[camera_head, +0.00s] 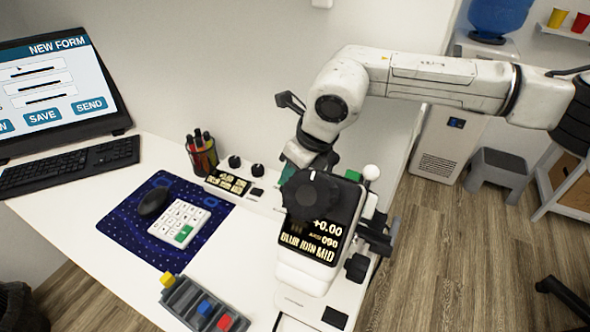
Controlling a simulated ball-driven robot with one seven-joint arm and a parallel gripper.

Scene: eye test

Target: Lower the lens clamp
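The lens-measuring device (303,278) stands on the right end of the white desk. Its dark screen (312,242) reads "+0.00", "090" and "MID" among other words. A dark lobed part (322,196) covers the screen's upper left. A white ball knob (371,172) stands at the device's upper right. I cannot tell for certain which part is the lens clamp. My white arm reaches in from the right, and my gripper (314,158) points down at the back of the device. Its fingers are hidden or merge with dark parts, so contact and opening cannot be told.
Left of the device are a control box with knobs (228,183), a pen cup (202,155), a blue mat (125,222) with mouse and keypad, and a grey tray (178,299) with coloured blocks. The desk's right edge is close to the device; a grey stool (497,172) stands beyond.

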